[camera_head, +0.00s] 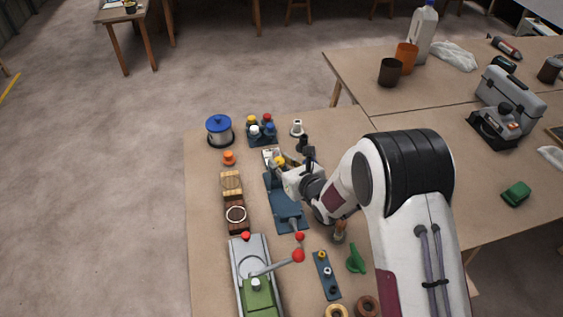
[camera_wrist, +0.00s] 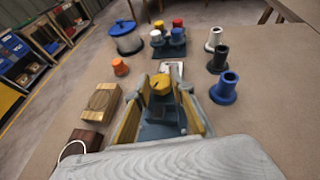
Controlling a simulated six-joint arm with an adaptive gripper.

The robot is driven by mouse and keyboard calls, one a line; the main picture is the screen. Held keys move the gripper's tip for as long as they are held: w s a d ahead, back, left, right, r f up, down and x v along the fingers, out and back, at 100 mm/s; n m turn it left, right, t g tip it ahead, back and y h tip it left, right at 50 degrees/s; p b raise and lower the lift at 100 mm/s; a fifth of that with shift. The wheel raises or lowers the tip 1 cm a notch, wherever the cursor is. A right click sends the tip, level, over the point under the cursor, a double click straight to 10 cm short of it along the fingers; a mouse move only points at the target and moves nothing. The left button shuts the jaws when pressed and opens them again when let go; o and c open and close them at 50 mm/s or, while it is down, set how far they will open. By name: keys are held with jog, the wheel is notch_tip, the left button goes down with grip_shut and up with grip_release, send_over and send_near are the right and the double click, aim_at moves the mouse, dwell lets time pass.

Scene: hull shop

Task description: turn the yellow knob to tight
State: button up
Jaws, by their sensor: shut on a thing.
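The yellow knob (camera_wrist: 160,84) sits at the far end of a blue fixture (camera_head: 283,206) on the workbench. In the head view the knob (camera_head: 280,160) is partly covered by my gripper (camera_head: 284,166). In the wrist view my gripper (camera_wrist: 162,88) has one finger on either side of the knob, and it is shut on it. A pale plate with markings (camera_wrist: 172,68) lies just behind the knob; its markings are too small to read.
A blue-lidded pot (camera_head: 219,131), an orange knob (camera_head: 228,158) and a rack of coloured caps (camera_head: 261,130) stand beyond and left. Wooden blocks (camera_head: 231,183) lie left of the fixture. Dark and blue flanged pieces (camera_wrist: 225,88) stand close on the right. A grey-green machine (camera_head: 254,270) lies nearer.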

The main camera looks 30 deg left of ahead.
jog(key=o, duration=1.1)
jog(key=shift+o, duration=0.2)
jog(key=shift+d, duration=0.1)
jog(key=v, duration=1.1)
jog(key=shift+s+d+r, duration=0.15)
jog(key=shift+d+r, duration=0.1)
jog(key=shift+r, duration=0.05)
